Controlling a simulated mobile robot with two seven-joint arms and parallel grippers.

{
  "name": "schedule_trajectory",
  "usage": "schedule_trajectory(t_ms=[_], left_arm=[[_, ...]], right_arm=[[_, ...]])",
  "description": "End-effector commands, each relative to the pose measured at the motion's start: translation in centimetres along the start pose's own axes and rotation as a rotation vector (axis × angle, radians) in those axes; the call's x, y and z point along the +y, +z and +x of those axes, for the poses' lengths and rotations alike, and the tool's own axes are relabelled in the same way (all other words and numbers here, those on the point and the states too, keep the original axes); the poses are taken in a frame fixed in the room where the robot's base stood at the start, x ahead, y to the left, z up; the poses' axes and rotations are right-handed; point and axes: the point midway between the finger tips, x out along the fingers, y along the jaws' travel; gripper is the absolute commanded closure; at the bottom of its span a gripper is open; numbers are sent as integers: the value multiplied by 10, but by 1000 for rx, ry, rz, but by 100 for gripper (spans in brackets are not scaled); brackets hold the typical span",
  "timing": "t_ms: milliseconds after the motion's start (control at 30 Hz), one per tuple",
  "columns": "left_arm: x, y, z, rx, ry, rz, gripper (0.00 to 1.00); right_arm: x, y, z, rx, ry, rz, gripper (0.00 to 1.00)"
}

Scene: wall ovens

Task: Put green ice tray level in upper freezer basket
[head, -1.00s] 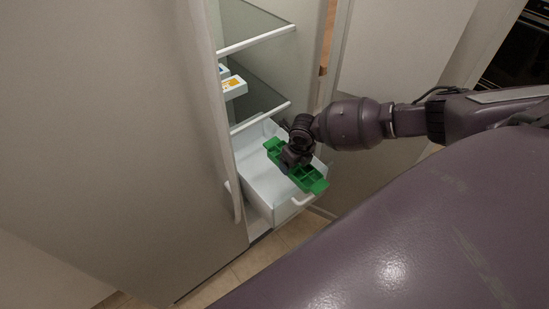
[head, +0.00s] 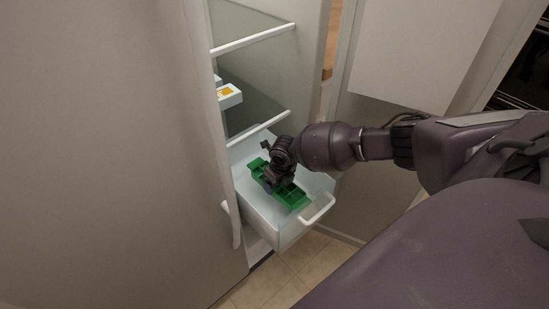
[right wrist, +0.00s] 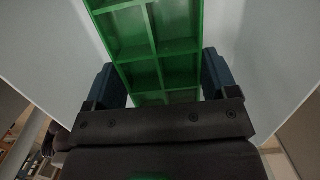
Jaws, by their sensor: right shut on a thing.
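The green ice tray (head: 291,196) is inside the pulled-out white freezer basket (head: 290,232), within its walls in the head view. My right gripper (head: 274,181) is shut on the tray, near its middle. In the right wrist view the tray (right wrist: 158,50) runs between the two fingers of my right gripper (right wrist: 160,85), with its compartments facing the camera. White basket walls rise on both sides of it there. I cannot tell whether the tray touches the basket floor. My left gripper is not in view.
Shelves (head: 255,40) are above the basket, and a small white box with an orange mark (head: 228,95) sits on one. A closed-looking door panel (head: 110,130) stands at left and an open door (head: 375,140) at right. Tiled floor (head: 275,280) shows below.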

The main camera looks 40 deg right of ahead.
Motion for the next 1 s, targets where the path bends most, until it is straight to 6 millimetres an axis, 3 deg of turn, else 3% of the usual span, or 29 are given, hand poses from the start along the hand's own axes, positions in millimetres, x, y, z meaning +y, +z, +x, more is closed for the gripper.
schedule_trajectory(t_ms=[267, 600, 800, 1000], left_arm=[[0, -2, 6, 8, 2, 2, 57], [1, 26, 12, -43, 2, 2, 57], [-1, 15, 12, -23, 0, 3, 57], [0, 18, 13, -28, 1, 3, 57]], right_arm=[[0, -1, 15, -2, 0, 0, 53], [0, -12, 68, 5, 0, 0, 53], [-1, -9, 67, -4, -1, -1, 53], [0, -10, 70, -3, -1, -1, 53]])
